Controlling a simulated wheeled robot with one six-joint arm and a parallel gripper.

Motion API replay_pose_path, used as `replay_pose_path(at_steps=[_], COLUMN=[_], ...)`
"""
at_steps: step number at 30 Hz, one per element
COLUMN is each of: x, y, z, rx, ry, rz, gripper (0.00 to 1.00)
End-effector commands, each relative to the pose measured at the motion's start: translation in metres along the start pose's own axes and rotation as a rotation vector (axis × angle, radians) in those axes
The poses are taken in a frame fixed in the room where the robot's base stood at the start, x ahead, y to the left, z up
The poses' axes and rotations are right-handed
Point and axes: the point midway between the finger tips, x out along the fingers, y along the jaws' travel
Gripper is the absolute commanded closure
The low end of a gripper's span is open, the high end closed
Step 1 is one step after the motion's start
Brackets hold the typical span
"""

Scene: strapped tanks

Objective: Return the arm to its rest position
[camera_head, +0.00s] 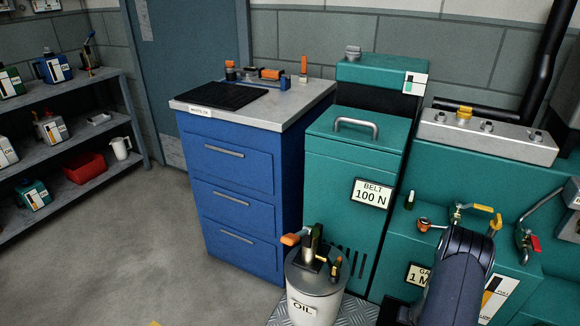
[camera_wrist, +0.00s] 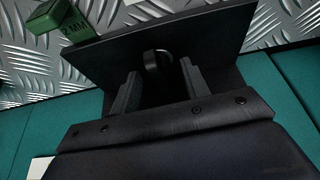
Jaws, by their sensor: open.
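My dark arm (camera_head: 455,280) comes up from the bottom right of the head view, in front of the green machine; my gripper is not visible there. In the wrist view my gripper (camera_wrist: 157,75) shows as two grey fingers standing apart. A small dark ring-shaped part (camera_wrist: 154,60) is seen between them, in front of a dark plate (camera_wrist: 222,40). I cannot tell whether the fingers touch the ring. A green block marked 2 MM (camera_wrist: 62,20) is at the upper left of the wrist view, by the plate's edge.
The green machine (camera_head: 480,170) has valves and pipes near my arm. A white OIL drum (camera_head: 318,305) stands left of the arm, on tread plate (camera_head: 350,314). Behind are a green BELT cabinet (camera_head: 335,200) and a blue drawer unit (camera_head: 228,180). The floor (camera_head: 130,260) at left is clear.

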Motion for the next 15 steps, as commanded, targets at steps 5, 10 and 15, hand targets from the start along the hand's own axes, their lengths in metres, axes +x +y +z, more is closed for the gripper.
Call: replay_pose_path(at_steps=[5, 10, 15], x=[0.0046, 0.0045, 0.0044], y=[-0.0003, -0.0005, -0.0009], z=[0.0012, 0.0012, 0.0015], rx=[0.024, 0.046, 0.067], ry=[0.001, 0.001, 0.000], rz=[0.010, 0.018, 0.026], gripper=[0.56, 0.56, 0.56])
